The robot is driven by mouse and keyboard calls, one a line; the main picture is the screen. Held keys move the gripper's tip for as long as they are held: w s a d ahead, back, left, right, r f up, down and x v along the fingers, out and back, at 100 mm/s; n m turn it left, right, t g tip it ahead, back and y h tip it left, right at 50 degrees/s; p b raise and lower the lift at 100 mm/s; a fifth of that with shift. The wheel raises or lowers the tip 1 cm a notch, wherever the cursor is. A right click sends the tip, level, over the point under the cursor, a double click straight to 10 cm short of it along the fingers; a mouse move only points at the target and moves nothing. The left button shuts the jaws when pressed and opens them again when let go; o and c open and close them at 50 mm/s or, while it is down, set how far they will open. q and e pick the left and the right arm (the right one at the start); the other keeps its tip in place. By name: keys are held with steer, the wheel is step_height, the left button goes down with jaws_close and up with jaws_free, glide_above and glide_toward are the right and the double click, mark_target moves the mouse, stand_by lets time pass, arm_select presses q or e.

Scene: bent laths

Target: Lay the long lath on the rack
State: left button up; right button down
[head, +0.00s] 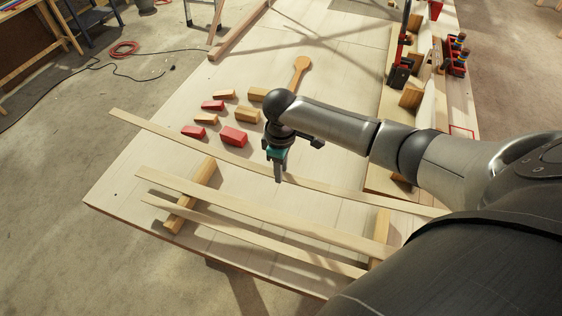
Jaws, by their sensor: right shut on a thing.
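The long lath (180,138) is a thin pale strip running from the upper left down to the right. My right gripper (279,174) is shut on it near its middle. The lath looks slightly bent; its height above the table is hard to tell. The rack shows as two wooden bars, a left one (207,171) and a right one (381,223). Two shorter laths, one farther (250,208) and one nearer (250,236), lie across both bars. In the picture the long lath passes just beyond the bars' far ends. Its right end comes close to my arm. My left gripper is out of view.
Several red blocks (234,137) and wooden blocks (247,115) lie on the table (120,190) beyond the long lath. A wooden paddle-shaped piece (301,66) lies behind them. Clamps (401,75) and more blocks stand at the right. The table's front left corner is bare.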

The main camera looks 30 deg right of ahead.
steer(key=shift+f, duration=0.55)
step_height(320, 180, down, 8)
steer(key=b, duration=0.9)
steer(key=shift+f+b, duration=0.6)
steer(key=shift+f, duration=0.4)
step_height(320, 180, up, 5)
steer(key=p, duration=0.5)
steer(key=shift+p, duration=0.4)
steer(key=shift+f, duration=0.15)
steer(key=shift+f+b, duration=1.35)
steer(key=shift+f, duration=1.1)
